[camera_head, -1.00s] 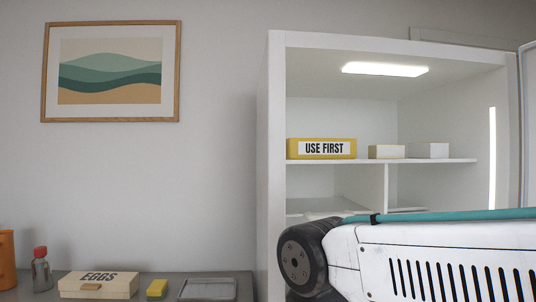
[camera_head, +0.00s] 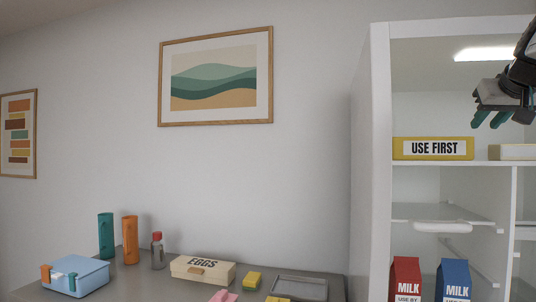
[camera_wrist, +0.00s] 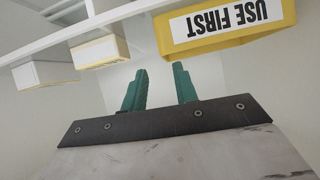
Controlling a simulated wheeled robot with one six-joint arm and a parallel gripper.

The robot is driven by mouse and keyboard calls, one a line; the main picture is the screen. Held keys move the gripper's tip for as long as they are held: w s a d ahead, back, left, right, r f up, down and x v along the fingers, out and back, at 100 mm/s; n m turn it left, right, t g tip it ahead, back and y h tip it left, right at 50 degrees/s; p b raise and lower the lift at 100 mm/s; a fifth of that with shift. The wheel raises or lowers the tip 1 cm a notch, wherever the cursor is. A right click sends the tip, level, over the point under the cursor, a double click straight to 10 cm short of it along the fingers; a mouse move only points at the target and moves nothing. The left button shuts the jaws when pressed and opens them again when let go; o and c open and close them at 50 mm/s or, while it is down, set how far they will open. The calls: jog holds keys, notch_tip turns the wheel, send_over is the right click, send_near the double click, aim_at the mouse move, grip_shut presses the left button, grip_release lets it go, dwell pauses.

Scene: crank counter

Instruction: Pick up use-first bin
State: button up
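The use-first bin (camera_head: 433,148) is a yellow box with a white label reading "USE FIRST". It sits on the upper shelf of the open white cabinet, at its left end. In the wrist view the bin (camera_wrist: 226,27) appears upside down at the upper right, apart from the fingers. My gripper (camera_head: 492,105) is at the upper right in the head view, above and to the right of the bin. In the wrist view its two green fingers (camera_wrist: 160,85) are spread with nothing between them.
A pale box (camera_head: 517,152) stands right of the bin on the same shelf (camera_head: 450,164). The wrist view shows a second small box (camera_wrist: 43,74). Red (camera_head: 406,279) and blue (camera_head: 454,280) milk cartons stand below. The cabinet's left wall (camera_head: 373,170) borders the bin's side.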

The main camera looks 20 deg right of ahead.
aim_at(457, 148)
jog(key=x, duration=0.7)
jog(key=r+x, duration=0.1)
jog(key=x, duration=0.3)
jog(key=shift+w+d+f, duration=0.15)
jog(key=shift+w+f, duration=0.05)
jog(key=shift+w, duration=0.3)
jog(key=shift+n, duration=0.3)
grip_shut()
